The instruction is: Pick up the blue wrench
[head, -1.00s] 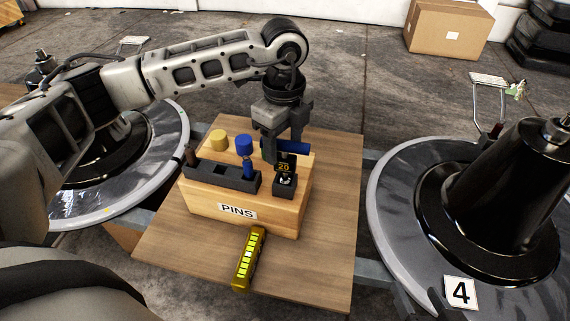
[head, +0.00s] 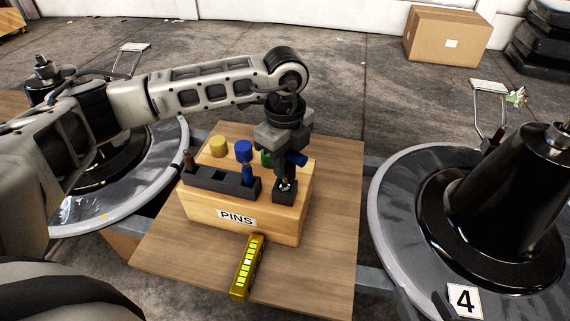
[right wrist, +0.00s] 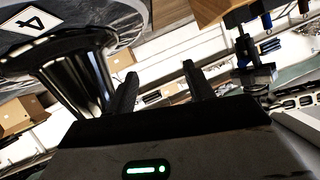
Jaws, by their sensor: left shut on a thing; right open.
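My right gripper (right wrist: 158,92) is open and empty in the right wrist view, away from the block.
A yellow bar (head: 247,268) lies in front. Round discs with black hubs flank the table (head: 335,215).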

